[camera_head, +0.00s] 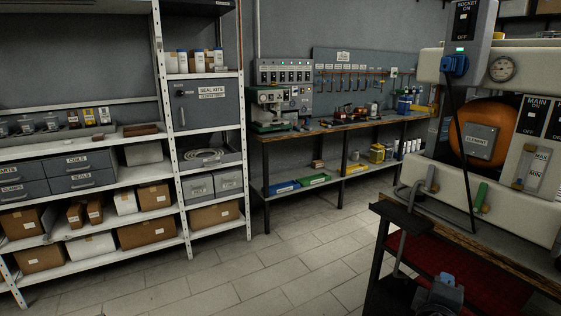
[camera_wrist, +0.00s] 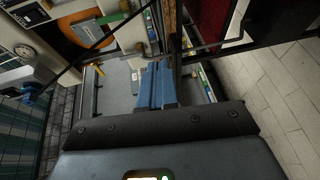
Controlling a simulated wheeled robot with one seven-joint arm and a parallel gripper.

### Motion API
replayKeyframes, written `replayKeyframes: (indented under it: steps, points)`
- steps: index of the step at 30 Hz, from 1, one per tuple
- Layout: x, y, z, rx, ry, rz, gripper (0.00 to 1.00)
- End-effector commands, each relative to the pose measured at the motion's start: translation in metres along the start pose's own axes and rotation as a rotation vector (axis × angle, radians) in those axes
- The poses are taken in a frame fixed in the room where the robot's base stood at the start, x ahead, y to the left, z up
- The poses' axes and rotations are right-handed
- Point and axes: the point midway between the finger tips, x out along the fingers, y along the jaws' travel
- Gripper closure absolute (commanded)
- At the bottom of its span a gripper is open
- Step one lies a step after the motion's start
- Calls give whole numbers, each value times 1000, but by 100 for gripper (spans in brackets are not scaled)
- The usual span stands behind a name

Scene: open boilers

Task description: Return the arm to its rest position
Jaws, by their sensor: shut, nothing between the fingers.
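My gripper (camera_wrist: 157,68) shows in the wrist view, its two blue fingers together and nothing between them. Its dark palm spans the lower middle of that view. The open boiler, with its orange round part (camera_head: 478,131) and cream casing (camera_head: 445,68), is at the right of the head view and at the upper left of the wrist view.
White shelving (camera_head: 160,128) with boxes and drawers stands at the left. A tool bench (camera_head: 345,126) runs along the back wall. A red panel (camera_head: 420,250) is below the boiler bench. A black cable hangs from the blue plug (camera_head: 455,64). The tiled floor (camera_head: 270,268) between is clear.

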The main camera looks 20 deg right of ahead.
Motion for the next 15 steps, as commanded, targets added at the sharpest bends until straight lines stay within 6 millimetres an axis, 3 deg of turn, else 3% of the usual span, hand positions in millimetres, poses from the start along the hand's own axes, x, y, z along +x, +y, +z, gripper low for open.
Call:
replayKeyframes:
  steps: [1, 6, 10, 15]
  points:
    - [-16, -19, 2, 15, 66, -35, 100]
    - [-73, -67, 3, 123, 287, -164, 100]
    - [-124, -93, 10, 228, 431, -277, 100]
    - [-193, -110, 27, 397, 581, -436, 100]
